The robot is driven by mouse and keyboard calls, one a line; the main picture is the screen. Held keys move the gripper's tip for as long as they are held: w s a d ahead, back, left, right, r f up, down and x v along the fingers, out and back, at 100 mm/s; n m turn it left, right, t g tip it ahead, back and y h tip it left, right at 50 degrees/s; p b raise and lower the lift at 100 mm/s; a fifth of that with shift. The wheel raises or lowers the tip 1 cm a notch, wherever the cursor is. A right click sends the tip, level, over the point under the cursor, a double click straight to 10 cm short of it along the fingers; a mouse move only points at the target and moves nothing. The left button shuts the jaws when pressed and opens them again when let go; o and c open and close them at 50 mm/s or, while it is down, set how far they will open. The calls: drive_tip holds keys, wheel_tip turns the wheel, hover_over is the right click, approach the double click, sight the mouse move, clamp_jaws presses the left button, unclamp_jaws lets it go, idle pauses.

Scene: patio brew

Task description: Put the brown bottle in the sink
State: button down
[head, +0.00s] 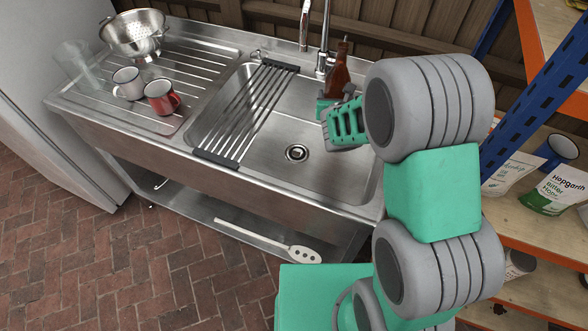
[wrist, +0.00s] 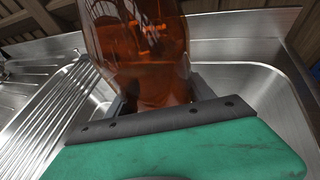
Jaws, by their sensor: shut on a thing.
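The brown bottle (head: 340,72) is upright in the head view, at the back right of the sink by the tap. My gripper (head: 332,108) is shut on it, low on its body. In the wrist view the bottle (wrist: 140,45) fills the upper middle, between the fingers of my gripper (wrist: 155,105). The sink (head: 270,148) is a steel basin with a round drain. The bottle and gripper appear over the basin's back right part. I cannot tell whether the bottle's base touches the basin floor, because my gripper hides it.
A roll-up rack (head: 246,112) spans the basin's left part. A tap (head: 325,40) stands behind. The drainboard at left holds a colander (head: 134,32), a white mug (head: 128,83), a red mug (head: 161,97) and a clear glass (head: 78,62). A shelf with bags (head: 558,188) stands right.

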drive_tip(key=shift+n+y, duration=0.3)
drive_tip(key=shift+y, duration=0.1)
drive_tip(key=w+f+b, duration=0.1)
drive_tip(key=f+b, duration=0.2)
drive_tip(key=f, duration=0.3)
drive_tip(key=w+f+b, duration=0.1)
drive_tip(key=f+b, duration=0.3)
drive_tip(key=f, duration=0.2)
drive_tip(key=w+f+b, duration=0.1)
drive_tip(key=f+b, duration=0.2)
drive_tip(key=f, duration=0.3)
drive_tip(key=shift+w+f, duration=0.2)
drive_tip(key=shift+w, duration=0.05)
drive_tip(key=shift+d+r, duration=0.1)
drive_tip(key=shift+r, duration=0.05)
drive_tip(key=shift+c, duration=1.9)
unclamp_jaws()
drive_tip(key=shift+f, duration=0.25)
drive_tip(key=shift+r, duration=0.1)
